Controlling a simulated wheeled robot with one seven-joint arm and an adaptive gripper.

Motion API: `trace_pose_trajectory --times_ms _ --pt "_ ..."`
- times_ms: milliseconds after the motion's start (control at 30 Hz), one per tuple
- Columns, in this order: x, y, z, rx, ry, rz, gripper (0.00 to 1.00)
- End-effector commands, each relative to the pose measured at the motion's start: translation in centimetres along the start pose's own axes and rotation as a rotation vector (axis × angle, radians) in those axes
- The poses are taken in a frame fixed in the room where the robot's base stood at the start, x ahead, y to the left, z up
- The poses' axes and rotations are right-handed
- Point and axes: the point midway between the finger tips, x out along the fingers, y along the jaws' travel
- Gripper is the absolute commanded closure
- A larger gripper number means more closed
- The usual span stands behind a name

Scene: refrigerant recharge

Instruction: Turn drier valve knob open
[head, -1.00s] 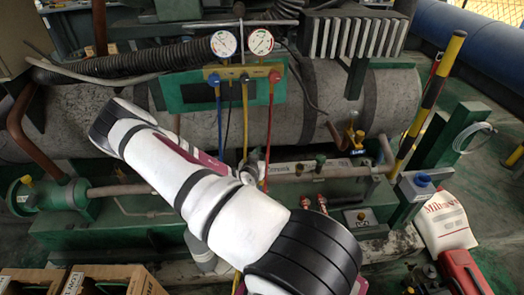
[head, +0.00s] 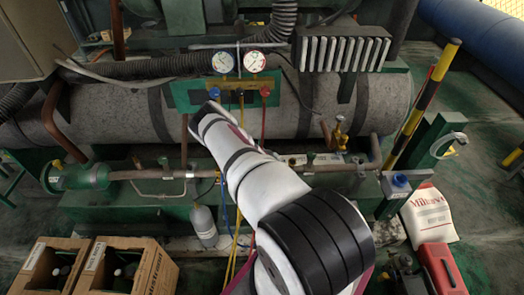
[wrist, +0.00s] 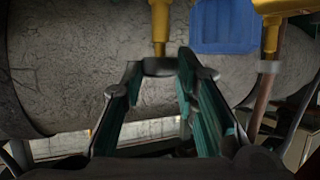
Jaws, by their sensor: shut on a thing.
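In the wrist view my gripper (wrist: 160,72) has its two fingertips around a small grey piece (wrist: 158,67) at the end of a brass stem (wrist: 160,28). I take this piece to be the drier valve knob; my fingers cover part of it. A blue block (wrist: 224,26) is just right of the fingertips, with another brass fitting (wrist: 272,38) beside it. In the head view a brass valve (head: 340,132) stands in front of the grey vessel.
The large grey vessel (head: 290,112) fills the background. The gauge manifold (head: 238,85) with two dials and coloured hoses is close to my arm. A horizontal pipe (head: 140,174), a yellow-black post (head: 425,105) and a grey bottle (head: 203,222) surround the work area.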

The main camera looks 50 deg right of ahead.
Motion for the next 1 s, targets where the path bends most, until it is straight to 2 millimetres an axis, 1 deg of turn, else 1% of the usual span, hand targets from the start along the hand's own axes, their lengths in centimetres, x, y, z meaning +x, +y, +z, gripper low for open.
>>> trace_pose_trajectory --times_ms 33,267,667,700,767,800,1000 --pt "-0.12 0.11 -0.27 -0.006 0.004 -0.016 1.00" --pt "0.04 0.12 -0.19 -0.024 0.004 -0.054 1.00" --pt "0.17 0.07 -0.23 -0.026 0.005 -0.059 1.00" --pt "0.18 0.07 -0.24 -0.026 0.005 -0.059 0.68" --pt "0.18 0.08 -0.24 -0.026 0.005 -0.059 0.54" --pt "0.17 0.08 -0.22 -0.026 0.004 -0.058 0.52" --pt "0.12 0.10 -0.13 -0.025 0.002 -0.058 0.52"
